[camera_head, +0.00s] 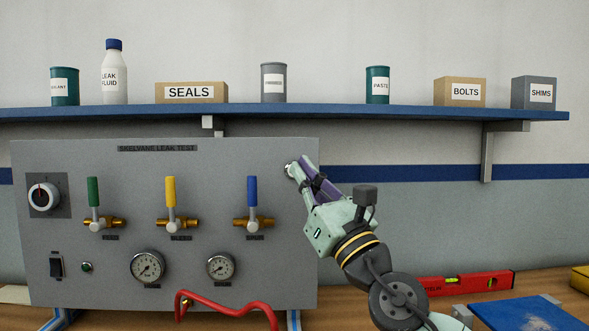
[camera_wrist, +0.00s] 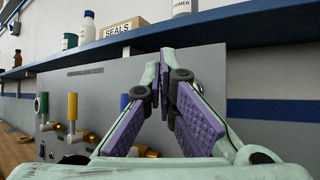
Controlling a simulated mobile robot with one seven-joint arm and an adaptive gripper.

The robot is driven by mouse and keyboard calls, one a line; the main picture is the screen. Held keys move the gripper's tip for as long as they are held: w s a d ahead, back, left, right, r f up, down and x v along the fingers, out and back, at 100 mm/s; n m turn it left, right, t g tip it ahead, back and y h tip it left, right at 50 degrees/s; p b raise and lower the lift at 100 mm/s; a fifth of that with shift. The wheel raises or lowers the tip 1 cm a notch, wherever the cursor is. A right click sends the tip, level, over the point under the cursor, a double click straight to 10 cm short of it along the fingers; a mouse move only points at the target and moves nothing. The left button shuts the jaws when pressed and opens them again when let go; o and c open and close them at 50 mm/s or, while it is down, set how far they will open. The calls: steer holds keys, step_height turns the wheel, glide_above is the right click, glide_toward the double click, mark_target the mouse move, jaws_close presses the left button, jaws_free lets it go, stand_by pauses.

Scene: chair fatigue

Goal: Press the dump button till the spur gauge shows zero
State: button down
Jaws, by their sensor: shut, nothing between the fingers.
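A grey panel (camera_head: 60,215) headed "SKELVANE LEAK TEST" stands on the bench. A round metal-rimmed fitting (camera_head: 289,170) sits at its upper right, partly hidden by my fingertips; I cannot read a label on it. My gripper (camera_head: 294,168) is shut and empty, its tips at this fitting; contact cannot be told. In the wrist view, my closed fingertips (camera_wrist: 167,55) are in front of the panel, and part of a metal ring (camera_wrist: 197,85) shows behind the right finger. Two dial gauges, left (camera_head: 148,267) and right (camera_head: 221,267), have needles and captions too small to read.
Green (camera_head: 93,192), yellow (camera_head: 170,192) and blue (camera_head: 252,191) valve handles point up. A knob (camera_head: 44,197), rocker switch (camera_head: 56,267) and green lamp (camera_head: 86,267) are at left. A red hose (camera_head: 230,307) loops in front. A shelf (camera_head: 400,112) runs above; a red level (camera_head: 480,282) lies right.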

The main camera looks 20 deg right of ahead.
steer(key=w, duration=0.2)
steer(key=w+d, duration=0.1)
steer(key=w, duration=0.1)
steer(key=shift+w+d, duration=0.1)
steer(key=shift+w, duration=0.05)
stand_by(1.4)
steer(key=shift+w+d+b, duration=0.1)
steer(key=shift+w+b, duration=0.2)
steer(key=shift+w, duration=0.1)
steer(key=shift+w+d+r, duration=0.1)
steer(key=shift+w, duration=0.25)
stand_by(0.8)
stand_by(0.6)
steer(key=shift+s+a+f+b, duration=0.35)
steer(key=shift+s+f+b, duration=0.1)
steer(key=shift+b, duration=0.1)
steer(key=shift+d, duration=0.1)
